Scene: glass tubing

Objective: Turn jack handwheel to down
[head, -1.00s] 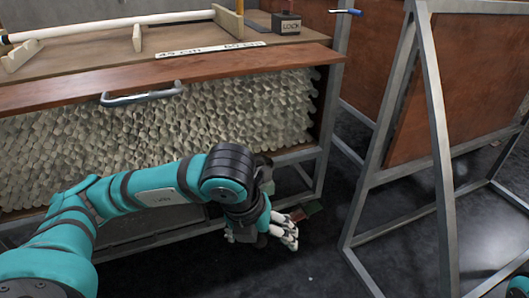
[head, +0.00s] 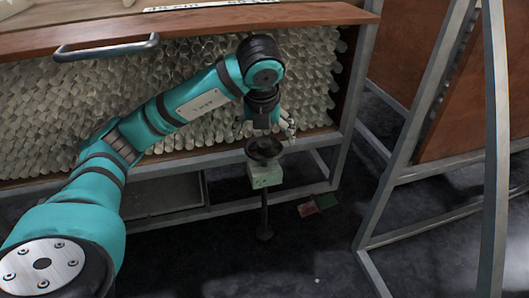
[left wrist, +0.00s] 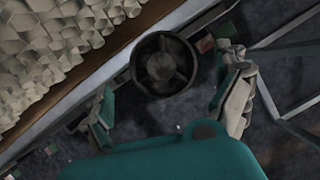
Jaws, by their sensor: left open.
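The jack handwheel (head: 264,149) is a dark round wheel on top of a pale green box (head: 265,175), which sits on a dark upright post. In the left wrist view the handwheel (left wrist: 163,65) shows as a dark ring with spokes, its centre in shadow. My left gripper (head: 268,130) is just above and behind the wheel in the head view, partly hidden by its own wrist. In the left wrist view its two fingers (left wrist: 172,92) are spread wide on either side of the wheel, with clear gaps. My right gripper is not in view.
A wooden rack (head: 345,13) packed with glass tubes stands behind the jack, with a metal handle (head: 107,47) on its front. A grey metal frame (head: 425,110) stands at right. A small red and green object (head: 318,204) lies on the dark floor.

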